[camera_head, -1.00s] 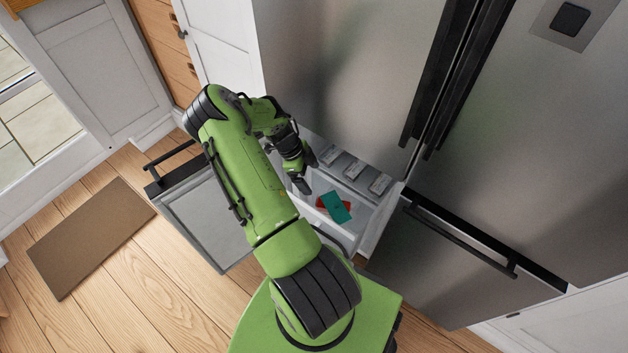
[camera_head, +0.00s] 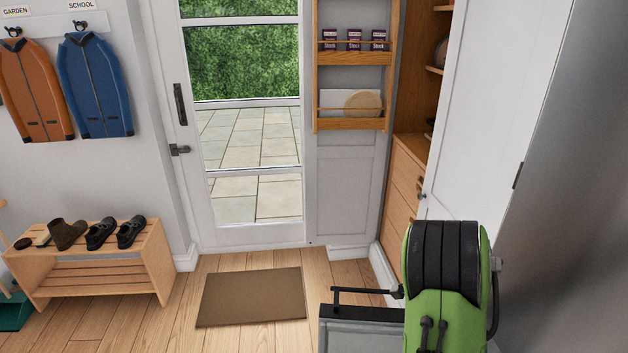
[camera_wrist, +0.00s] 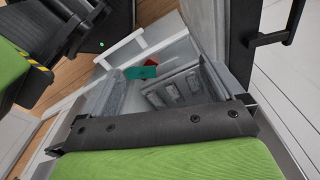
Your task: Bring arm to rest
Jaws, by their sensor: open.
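My gripper (camera_wrist: 160,112) shows in the wrist view as a dark bar with a finger at each end, spread wide and empty. It is above the opened fridge compartment (camera_wrist: 182,52), apart from what lies in it. A teal packet (camera_wrist: 141,72) and a red packet (camera_wrist: 152,62) lie in the compartment, beside a rack with several slots (camera_wrist: 172,92). In the head view only a green and black part of my arm shows at the lower right; my gripper is out of that view.
The open fridge door (camera_head: 360,335) with its black bar handle stands left of my arm. A brown mat (camera_head: 250,296) lies on open floor. A shoe bench (camera_head: 95,265) stands at the left.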

